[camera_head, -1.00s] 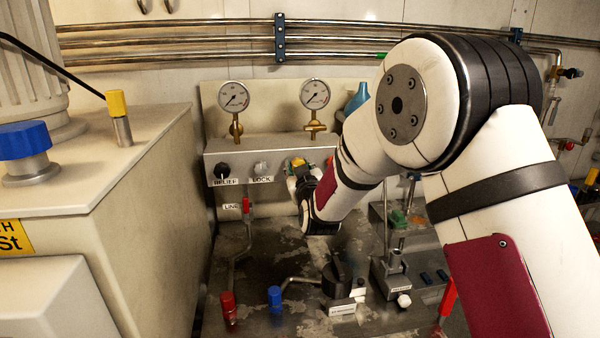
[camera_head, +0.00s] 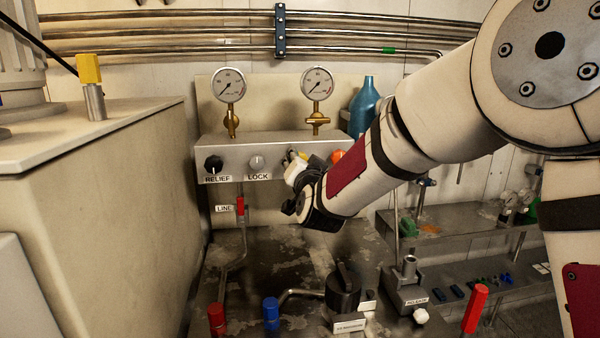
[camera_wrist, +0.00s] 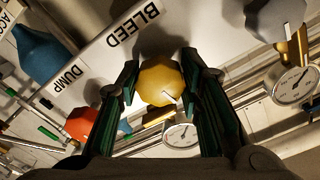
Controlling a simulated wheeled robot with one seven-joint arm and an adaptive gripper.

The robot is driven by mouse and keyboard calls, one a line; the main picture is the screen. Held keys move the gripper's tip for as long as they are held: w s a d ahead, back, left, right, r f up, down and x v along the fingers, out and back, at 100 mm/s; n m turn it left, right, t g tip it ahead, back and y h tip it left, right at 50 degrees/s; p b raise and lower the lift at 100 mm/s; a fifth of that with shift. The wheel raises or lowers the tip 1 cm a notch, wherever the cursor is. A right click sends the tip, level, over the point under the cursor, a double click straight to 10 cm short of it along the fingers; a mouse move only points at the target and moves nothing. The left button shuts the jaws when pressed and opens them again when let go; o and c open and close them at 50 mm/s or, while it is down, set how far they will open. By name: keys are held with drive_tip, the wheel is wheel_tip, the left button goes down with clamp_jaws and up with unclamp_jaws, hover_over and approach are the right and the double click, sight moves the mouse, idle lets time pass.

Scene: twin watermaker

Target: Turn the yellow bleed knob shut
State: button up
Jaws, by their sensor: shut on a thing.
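The yellow bleed knob (camera_wrist: 160,84) sits between the two dark green fingers of my gripper (camera_wrist: 161,66) in the wrist view, beside the BLEED label (camera_wrist: 133,25). The fingers are shut on its sides. A white mark on the knob points toward the lower right of that view. In the head view my gripper (camera_head: 300,165) is at the front of the grey panel (camera_head: 224,152), right of the LOCK knob (camera_head: 257,162). There the gripper and wrist hide most of the yellow knob and its label.
An orange-red knob (camera_wrist: 81,123) by the DUMP label is close beside my gripper. The black RELIEF knob (camera_head: 213,164) is at the panel's left. Two gauges (camera_head: 228,85) rise above the panel, and a blue bottle (camera_head: 364,108) stands behind its right end.

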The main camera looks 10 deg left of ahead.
drive_tip(key=shift+f+m+b, duration=0.1)
drive_tip(key=shift+m+b, duration=0.85)
drive_tip(key=shift+m, duration=0.15)
drive_tip(key=o, duration=1.2)
drive_tip(key=shift+s, duration=0.1)
drive_tip(key=v, duration=1.1)
drive_tip(key=shift+s+d, duration=0.15)
drive_tip(key=shift+s, duration=0.2)
